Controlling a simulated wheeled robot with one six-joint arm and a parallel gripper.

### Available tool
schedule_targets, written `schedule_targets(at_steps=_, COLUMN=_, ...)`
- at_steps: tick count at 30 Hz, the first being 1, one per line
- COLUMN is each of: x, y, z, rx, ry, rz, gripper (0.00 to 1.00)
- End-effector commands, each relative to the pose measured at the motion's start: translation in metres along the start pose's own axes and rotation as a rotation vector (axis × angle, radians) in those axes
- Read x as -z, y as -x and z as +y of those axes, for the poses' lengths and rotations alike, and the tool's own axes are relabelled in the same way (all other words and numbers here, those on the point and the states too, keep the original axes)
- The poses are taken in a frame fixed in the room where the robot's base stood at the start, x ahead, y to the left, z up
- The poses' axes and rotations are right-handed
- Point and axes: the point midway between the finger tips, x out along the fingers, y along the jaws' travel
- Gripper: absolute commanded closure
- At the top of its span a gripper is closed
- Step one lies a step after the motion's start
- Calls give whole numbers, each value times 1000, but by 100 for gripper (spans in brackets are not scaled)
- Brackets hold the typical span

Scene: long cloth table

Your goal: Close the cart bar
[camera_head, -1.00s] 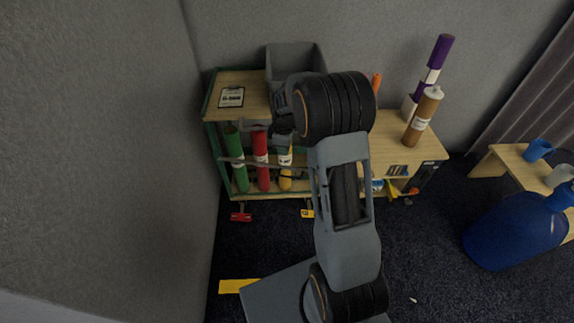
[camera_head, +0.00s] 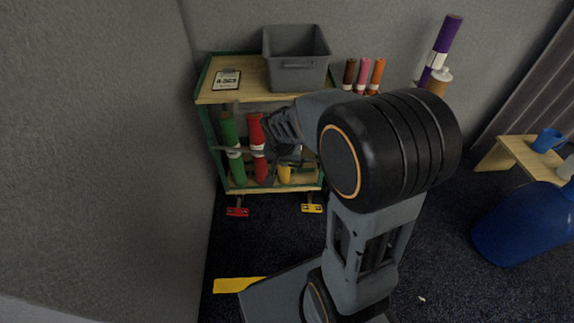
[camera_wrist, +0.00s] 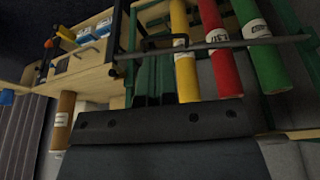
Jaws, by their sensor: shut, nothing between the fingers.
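The cart (camera_head: 258,96) stands against the back wall, with a wood top and green frame. Its grey bar (camera_head: 230,149) runs across the front of the green, red and yellow tubes in the head view; my arm hides its right part. The bar also crosses the wrist view (camera_wrist: 222,44), where the tubes appear tilted. My gripper (camera_head: 283,150) is in front of the cart, by the red and yellow tubes. In the wrist view my gripper (camera_wrist: 155,62) is shut and empty, its fingertips at the bar near the yellow tube. I cannot tell if they touch it.
A grey bin (camera_head: 297,68) and a clipboard (camera_head: 227,80) are on the cart top. Several rolls stand to the right, partly behind my arm. A blue barrel (camera_head: 520,228) and small bench (camera_head: 510,150) are at right.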

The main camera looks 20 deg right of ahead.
Motion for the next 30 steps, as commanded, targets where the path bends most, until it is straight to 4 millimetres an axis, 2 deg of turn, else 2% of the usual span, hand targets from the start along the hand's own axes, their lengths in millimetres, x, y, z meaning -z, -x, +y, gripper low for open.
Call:
schedule_targets(at_steps=5, x=-1, y=-19, z=0, rx=-2, ry=-33, rz=-3, gripper=100)
schedule_targets(at_steps=19, x=-1, y=-105, z=0, rx=-1, ry=-30, rz=-2, gripper=100)
schedule_targets(at_steps=24, x=20, y=-113, z=1, rx=0, ry=-32, rz=0, gripper=100)
schedule_targets(at_steps=30, x=32, y=-118, z=1, rx=0, ry=-29, rz=0, gripper=100)
